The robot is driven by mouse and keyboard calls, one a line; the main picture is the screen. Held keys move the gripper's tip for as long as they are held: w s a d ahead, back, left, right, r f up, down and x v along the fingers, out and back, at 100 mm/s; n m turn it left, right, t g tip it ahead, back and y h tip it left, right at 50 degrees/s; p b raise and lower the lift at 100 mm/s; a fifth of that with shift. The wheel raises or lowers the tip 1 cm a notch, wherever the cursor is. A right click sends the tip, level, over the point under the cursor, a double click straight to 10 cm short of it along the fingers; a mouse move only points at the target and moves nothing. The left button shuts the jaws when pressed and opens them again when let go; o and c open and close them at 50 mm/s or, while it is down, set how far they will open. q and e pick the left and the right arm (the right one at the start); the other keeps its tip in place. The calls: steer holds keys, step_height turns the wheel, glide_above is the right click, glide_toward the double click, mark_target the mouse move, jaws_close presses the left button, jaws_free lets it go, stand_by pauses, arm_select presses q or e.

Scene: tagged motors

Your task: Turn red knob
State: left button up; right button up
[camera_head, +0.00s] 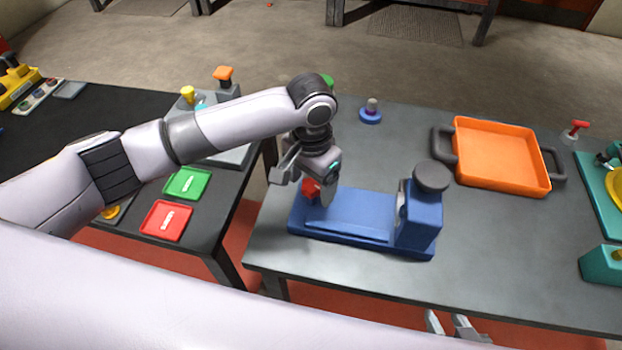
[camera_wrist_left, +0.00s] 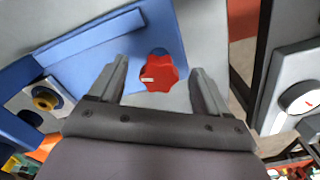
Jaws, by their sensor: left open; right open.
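The red knob (camera_head: 310,188) is on the left end of a blue fixture (camera_head: 345,215) on the grey table. In the left wrist view the lobed red knob (camera_wrist_left: 163,72) has a small white mark on its left side. My left gripper (camera_head: 307,184) is at the knob and partly hides it in the head view. In the left wrist view its open fingers (camera_wrist_left: 158,82) stand on either side of the knob, with gaps. I cannot tell how deep the fingers reach around it. My right gripper (camera_head: 450,324) is open and empty at the table's front edge.
The fixture's upright block with a dark round top (camera_head: 431,176) stands right of the knob. An orange tray (camera_head: 490,153) is at the back right, and a small blue-based post (camera_head: 370,112) at the back. Green (camera_head: 187,183) and red (camera_head: 165,221) trays lie on the left table, across a gap.

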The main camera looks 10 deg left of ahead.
mark_target(311, 185)
arm_select(q)
steer(key=c, duration=1)
steer(key=n, duration=0.3)
steer(key=o, duration=1)
steer(key=shift+r, duration=4)
